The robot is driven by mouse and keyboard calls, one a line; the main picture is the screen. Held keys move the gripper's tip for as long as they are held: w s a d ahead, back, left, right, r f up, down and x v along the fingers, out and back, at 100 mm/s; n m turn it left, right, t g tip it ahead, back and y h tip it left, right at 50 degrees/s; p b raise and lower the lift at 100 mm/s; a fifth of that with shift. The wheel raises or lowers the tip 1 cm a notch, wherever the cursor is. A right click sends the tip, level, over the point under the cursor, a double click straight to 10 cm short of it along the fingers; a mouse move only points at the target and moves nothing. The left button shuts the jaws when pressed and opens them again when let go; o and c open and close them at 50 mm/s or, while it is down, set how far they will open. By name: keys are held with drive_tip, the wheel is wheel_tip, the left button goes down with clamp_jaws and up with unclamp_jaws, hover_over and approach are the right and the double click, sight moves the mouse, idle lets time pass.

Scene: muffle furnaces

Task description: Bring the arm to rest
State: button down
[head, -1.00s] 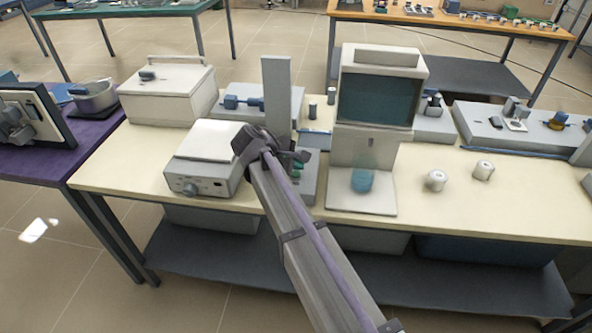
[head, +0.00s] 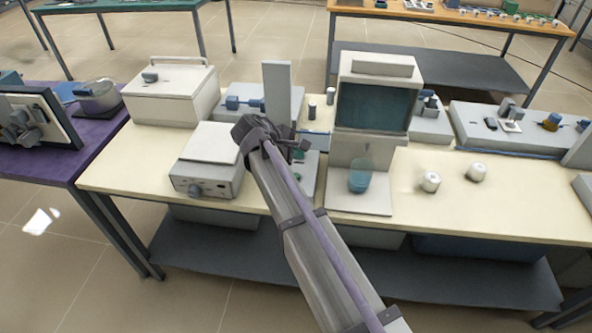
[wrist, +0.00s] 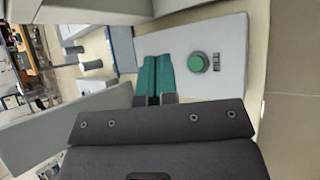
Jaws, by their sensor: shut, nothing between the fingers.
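My gripper (head: 303,146) is at the end of my arm, which reaches up from the bottom of the head view. It is in front of a tall grey upright plate (head: 277,92), above the pale bench. In the wrist view my gripper (wrist: 156,62) shows two teal fingers side by side, shut with nothing between them. Below them in that view is a light grey panel with a green round button (wrist: 199,62). The gap between the fingers and the panel cannot be judged. My arm hides part of the bench front.
A box-shaped grey device with a knob (head: 207,172) stands left of my gripper. A tall unit with a dark window (head: 373,103) and a blue beaker (head: 360,178) on its base stand to the right. Two small white jars (head: 430,181) stand farther right. The bench's front right is clear.

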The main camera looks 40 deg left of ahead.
drive_tip(key=shift+f, duration=0.1)
drive_tip(key=shift+m, duration=0.4)
drive_tip(key=s+d+m, duration=0.1)
drive_tip(key=s+d+f+m+g, duration=0.1)
drive_tip(key=shift+s+d+f, duration=0.2)
drive_tip(key=shift+s+f, duration=0.05)
drive_tip(key=shift+s, duration=0.05)
drive_tip(key=w+d+m+g+y+p, duration=0.1)
drive_tip(key=d+m, duration=0.5)
drive_tip(key=d, duration=1.4)
drive_tip(key=w+d+m+g+y+p, duration=0.1)
drive_tip(key=d+m+g, duration=0.3)
drive_tip(key=d, duration=1.6)
drive_tip(key=w+d+m+g+y+p, duration=0.1)
drive_tip(key=d+m, duration=0.9)
drive_tip(key=d, duration=1)
drive_tip(key=shift+w+d+r+g+p, duration=0.3)
drive_tip(key=shift+w+r+g+p, duration=0.15)
drive_tip(key=shift+g+p, duration=0.35)
